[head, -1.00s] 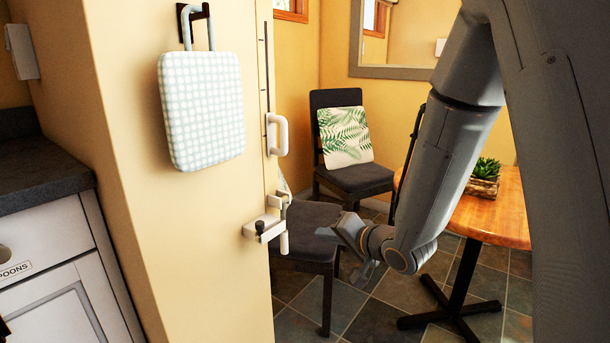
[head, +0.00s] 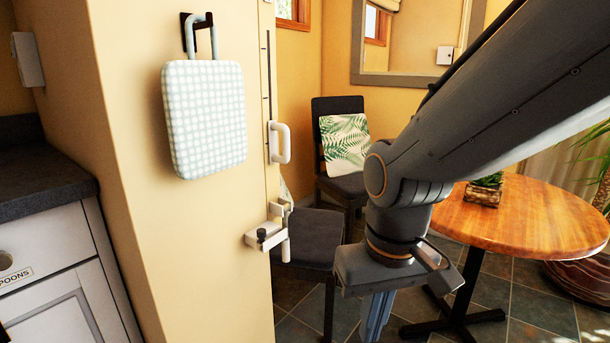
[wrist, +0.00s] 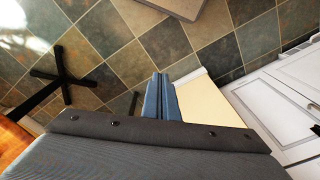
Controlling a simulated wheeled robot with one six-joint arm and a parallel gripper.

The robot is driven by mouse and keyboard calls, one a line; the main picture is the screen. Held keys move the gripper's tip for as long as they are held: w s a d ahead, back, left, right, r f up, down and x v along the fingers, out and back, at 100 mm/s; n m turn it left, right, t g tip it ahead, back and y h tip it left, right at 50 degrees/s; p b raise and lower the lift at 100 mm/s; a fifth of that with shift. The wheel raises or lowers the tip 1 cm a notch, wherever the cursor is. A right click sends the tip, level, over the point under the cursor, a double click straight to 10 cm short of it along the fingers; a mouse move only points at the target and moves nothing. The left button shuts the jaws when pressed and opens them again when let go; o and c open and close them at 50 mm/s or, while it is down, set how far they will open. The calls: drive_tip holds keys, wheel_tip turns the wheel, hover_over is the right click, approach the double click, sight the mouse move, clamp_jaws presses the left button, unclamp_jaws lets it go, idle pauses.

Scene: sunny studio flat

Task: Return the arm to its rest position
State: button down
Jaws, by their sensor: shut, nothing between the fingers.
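My arm comes in from the upper right in the head view and bends down at its wrist. My gripper (head: 376,318) hangs below the wrist, pointing at the floor, and its fingertips run off the bottom edge of the head view. In the wrist view my gripper (wrist: 160,95) shows its two blue-grey fingers side by side, shut with nothing between them. Beneath them is the tiled floor (wrist: 110,40).
A wall end with a hanging checked pad (head: 205,120) and a white latch (head: 270,232) stands left of my gripper. Dark chairs (head: 308,238) are behind it. A round wooden table (head: 530,215) with a potted plant (head: 485,190) stands to the right. White drawers (head: 45,245) are far left.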

drive_tip(key=s+d+r+m+p, duration=0.2)
drive_tip(key=d+r+p, duration=0.7)
drive_tip(key=p, duration=1)
wheel_tip(320, 180, up, 3)
drive_tip(key=shift+s+d+f+m+g+h+p, duration=0.15)
drive_tip(key=shift+s+m+g+h+p, duration=0.15)
drive_tip(key=shift+s+g+p, duration=0.15)
